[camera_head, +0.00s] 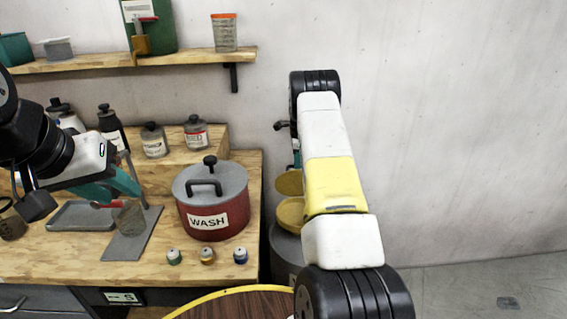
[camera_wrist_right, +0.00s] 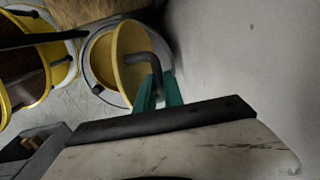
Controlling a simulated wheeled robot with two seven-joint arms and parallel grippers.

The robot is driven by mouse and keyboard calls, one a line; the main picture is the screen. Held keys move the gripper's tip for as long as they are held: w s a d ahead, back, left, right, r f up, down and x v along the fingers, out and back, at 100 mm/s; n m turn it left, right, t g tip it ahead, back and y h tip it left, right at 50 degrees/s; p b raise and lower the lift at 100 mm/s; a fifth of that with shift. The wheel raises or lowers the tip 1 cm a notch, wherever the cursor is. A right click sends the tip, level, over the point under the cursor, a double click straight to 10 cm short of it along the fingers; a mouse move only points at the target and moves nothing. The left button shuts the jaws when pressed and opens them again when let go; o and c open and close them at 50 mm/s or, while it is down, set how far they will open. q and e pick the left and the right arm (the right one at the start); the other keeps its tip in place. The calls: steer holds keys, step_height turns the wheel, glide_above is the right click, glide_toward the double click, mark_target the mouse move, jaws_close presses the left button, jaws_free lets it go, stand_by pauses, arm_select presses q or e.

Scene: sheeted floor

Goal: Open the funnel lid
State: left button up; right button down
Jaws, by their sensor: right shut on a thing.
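The yellow funnel lid (camera_wrist_right: 131,78) stands tilted up from the round funnel (camera_wrist_right: 105,58) in the right wrist view. Its bent black handle (camera_wrist_right: 148,62) sits between the green fingers of my right gripper (camera_wrist_right: 159,92), which is shut on it. In the head view the lid (camera_head: 288,183) shows as a yellow disc above the yellow funnel (camera_head: 291,213), on a grey drum (camera_head: 285,246). My right arm covers their right side and most of the right gripper there. My left gripper (camera_head: 112,182) is over the bench at the left; I cannot tell how its fingers stand.
The wooden bench (camera_head: 60,250) holds a red WASH pot (camera_head: 212,200), a grey tray (camera_head: 82,216), bottles and several small jars. A yellow-rimmed brown round top (camera_head: 245,305) is in front. A shelf (camera_head: 170,60) is above.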

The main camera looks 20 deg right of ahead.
steer(key=shift+w+d+f, duration=0.15)
steer(key=shift+w+d, duration=0.05)
steer(key=shift+w, duration=0.45)
steer(key=shift+w+d+f, duration=0.15)
steer(key=shift+w, duration=0.5)
steer(key=c, duration=1.5)
jaws_free()
steer(key=shift+w, duration=0.1)
steer(key=shift+o, duration=0.2)
steer(key=shift+r, duration=0.1)
step_height(320, 180, up, 8)
steer(key=shift+s, duration=0.25)
